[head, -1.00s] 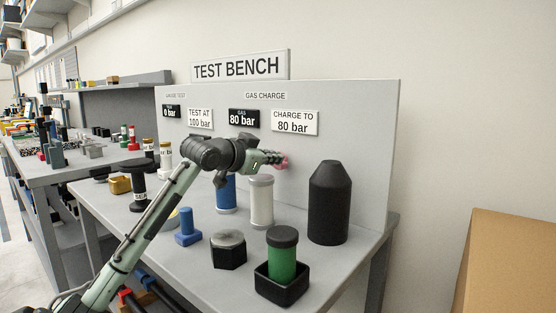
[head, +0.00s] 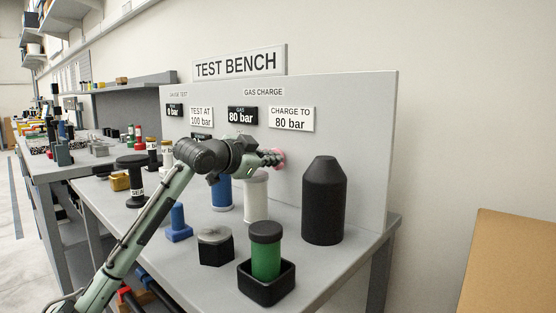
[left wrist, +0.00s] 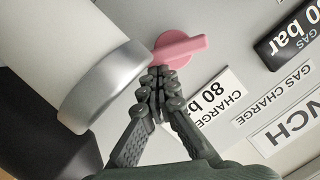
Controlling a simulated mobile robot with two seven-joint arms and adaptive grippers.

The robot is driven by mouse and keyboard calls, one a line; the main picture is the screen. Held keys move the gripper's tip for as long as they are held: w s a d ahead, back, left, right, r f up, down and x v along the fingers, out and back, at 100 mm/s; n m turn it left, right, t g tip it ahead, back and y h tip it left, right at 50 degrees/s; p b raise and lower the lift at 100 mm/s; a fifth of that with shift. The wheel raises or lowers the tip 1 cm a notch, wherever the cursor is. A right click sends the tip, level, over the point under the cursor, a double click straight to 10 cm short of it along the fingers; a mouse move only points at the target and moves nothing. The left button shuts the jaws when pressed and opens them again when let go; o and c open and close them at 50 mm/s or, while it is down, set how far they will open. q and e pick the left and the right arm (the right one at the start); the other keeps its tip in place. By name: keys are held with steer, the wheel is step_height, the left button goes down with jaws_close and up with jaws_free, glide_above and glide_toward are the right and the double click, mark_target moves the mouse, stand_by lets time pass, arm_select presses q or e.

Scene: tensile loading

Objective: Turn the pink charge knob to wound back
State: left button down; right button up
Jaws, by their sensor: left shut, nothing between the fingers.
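The pink charge knob (head: 279,154) sits on the grey panel below the gas charge signs. In the left wrist view the knob (left wrist: 180,48) is a round disc with a raised bar handle pointing right and slightly up. My left gripper (head: 268,158) is shut and empty. In the left wrist view its fingertips (left wrist: 161,76) lie just below the knob in the picture, overlapping or very near its lower edge; contact cannot be told. The gas display (head: 243,116) reads 80 bar, and the sign (head: 292,118) beside it says charge to 80 bar. My right gripper is not in view.
A white cylinder (head: 256,197) and a blue cylinder (head: 222,194) stand under my left arm. A tall black bottle (head: 324,205) stands to their right. In front are a green cylinder (head: 265,262) in a black holder, a black hexagonal part (head: 215,246) and a blue piece (head: 178,222).

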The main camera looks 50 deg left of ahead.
arm_select(q)
steer(key=shift+s+d+f+m+y, duration=0.1)
steer(key=shift+f+m+y, duration=0.3)
steer(key=shift+m, duration=0.6)
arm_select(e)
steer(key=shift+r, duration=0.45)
arm_select(q)
steer(key=shift+r, duration=0.1)
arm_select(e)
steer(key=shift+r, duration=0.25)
